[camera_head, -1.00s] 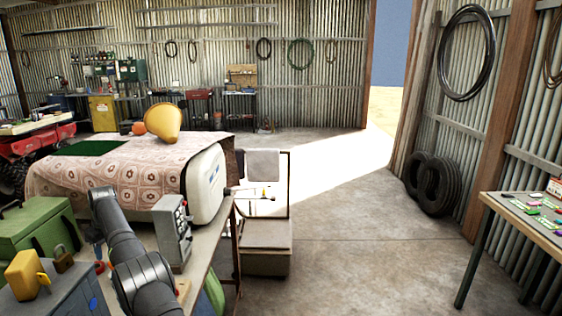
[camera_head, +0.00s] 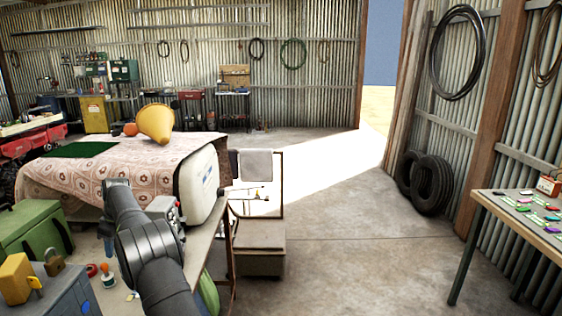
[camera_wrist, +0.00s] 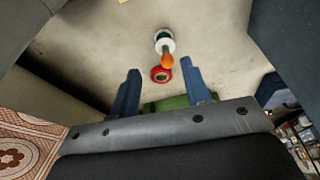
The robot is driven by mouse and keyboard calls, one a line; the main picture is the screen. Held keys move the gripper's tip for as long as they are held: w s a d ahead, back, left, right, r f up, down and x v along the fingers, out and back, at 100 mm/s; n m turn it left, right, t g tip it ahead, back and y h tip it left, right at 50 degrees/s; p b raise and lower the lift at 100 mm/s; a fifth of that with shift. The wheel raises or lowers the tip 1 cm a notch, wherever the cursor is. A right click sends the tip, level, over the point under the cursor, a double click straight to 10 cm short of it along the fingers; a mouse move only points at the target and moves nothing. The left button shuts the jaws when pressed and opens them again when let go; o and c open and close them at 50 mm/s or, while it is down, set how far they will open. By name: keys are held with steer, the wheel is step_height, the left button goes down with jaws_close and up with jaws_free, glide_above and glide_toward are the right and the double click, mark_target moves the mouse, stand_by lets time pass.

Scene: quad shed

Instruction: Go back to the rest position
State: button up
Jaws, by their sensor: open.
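My gripper (camera_wrist: 163,92) shows in the wrist view with its two blue fingers apart and nothing between them. Beyond the fingertips, on the pale bench top (camera_wrist: 90,45), are a red ring (camera_wrist: 161,75) and a small white bottle (camera_wrist: 164,39) with an orange tip. The red ring (camera_head: 92,270) and the bottle (camera_head: 107,276) stand just left of my arm.
A grey keypad box (camera_head: 165,212) is partly behind my arm. A cloth-covered table (camera_head: 90,183) carries a yellow cone (camera_head: 155,123). Open floor lies right.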

steer(key=s+d+f+n+g, duration=0.1)
steer(key=s+d+n, duration=0.3)
steer(key=s+d, duration=0.4)
steer(key=s+d+f+n+g, duration=0.1)
steer(key=s+d+n, duration=0.3)
steer(key=s+d, duration=0.5)
steer(key=d+f, duration=0.1)
steer(key=d, duration=0.4)
steer(key=shift+s+d+h, duration=0.25)
steer(key=shift+s+h, duration=0.05)
steer(key=w+a+r+m, duration=0.3)
steer(key=w+a, duration=0.7)
steer(key=w, duration=0.2)
steer(key=shift+a+m+t, duration=0.3)
steer(key=shift+m+t, duration=0.1)
stand_by(0.3)
